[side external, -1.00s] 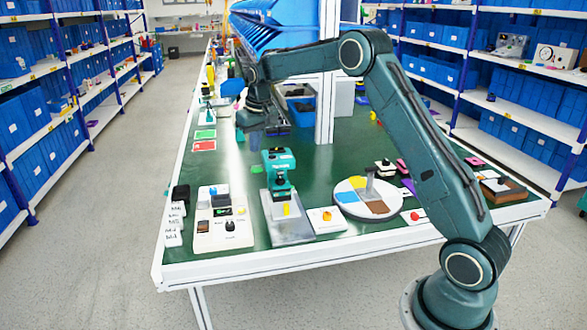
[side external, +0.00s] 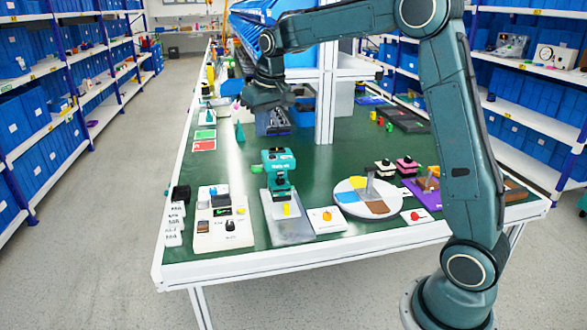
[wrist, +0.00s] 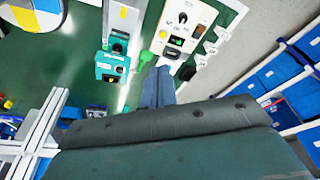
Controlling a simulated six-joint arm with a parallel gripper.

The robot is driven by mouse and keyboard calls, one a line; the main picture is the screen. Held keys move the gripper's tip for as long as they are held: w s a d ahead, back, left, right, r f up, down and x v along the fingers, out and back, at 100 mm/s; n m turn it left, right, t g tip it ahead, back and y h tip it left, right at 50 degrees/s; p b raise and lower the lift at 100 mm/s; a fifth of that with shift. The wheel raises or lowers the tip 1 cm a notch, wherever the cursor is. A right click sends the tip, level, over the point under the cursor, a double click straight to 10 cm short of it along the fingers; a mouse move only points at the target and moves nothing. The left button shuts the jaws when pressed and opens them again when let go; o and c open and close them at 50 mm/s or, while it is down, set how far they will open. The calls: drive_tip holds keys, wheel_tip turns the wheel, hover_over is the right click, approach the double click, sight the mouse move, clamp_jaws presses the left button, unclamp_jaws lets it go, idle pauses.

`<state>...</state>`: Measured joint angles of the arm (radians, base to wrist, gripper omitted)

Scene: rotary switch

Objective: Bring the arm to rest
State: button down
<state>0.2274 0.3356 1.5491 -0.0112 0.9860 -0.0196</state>
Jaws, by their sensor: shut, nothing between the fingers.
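My gripper (side external: 268,108) hangs above the green bench, high and clear of the items on it. In the wrist view my gripper (wrist: 158,72) has its two blue-grey fingers together, with nothing between them. The rotary switch panel (side external: 204,240) is a cream box at the bench's front left with a black knob (side external: 230,226) and a small dark display. In the wrist view the panel (wrist: 172,52) lies beyond the fingertips, slightly right, apart from them. The knob's exact angle is too small to tell.
A teal machine (side external: 278,164) stands beside the panel. A round coloured turntable (side external: 375,208) sits to its right. A white post (side external: 326,100) and blue bins (side external: 303,117) are near my forearm. Blue-binned shelves line both sides.

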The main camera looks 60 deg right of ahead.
drive_tip(key=s+a+r+n+t, duration=0.1)
drive_tip(key=s+a+r, duration=0.25)
drive_tip(key=s, duration=0.45)
drive_tip(key=s+a+r, duration=0.2)
drive_tip(key=s+a, duration=0.2)
drive_tip(key=s, duration=0.5)
drive_tip(key=s+a+f, duration=0.2)
drive_tip(key=s, duration=0.5)
drive_tip(key=s+a+f+n+t, duration=0.1)
drive_tip(key=s+f, duration=0.1)
drive_tip(key=s, duration=0.5)
drive_tip(key=shift+s+a+f+y, duration=0.3)
drive_tip(key=shift+s+a, duration=0.1)
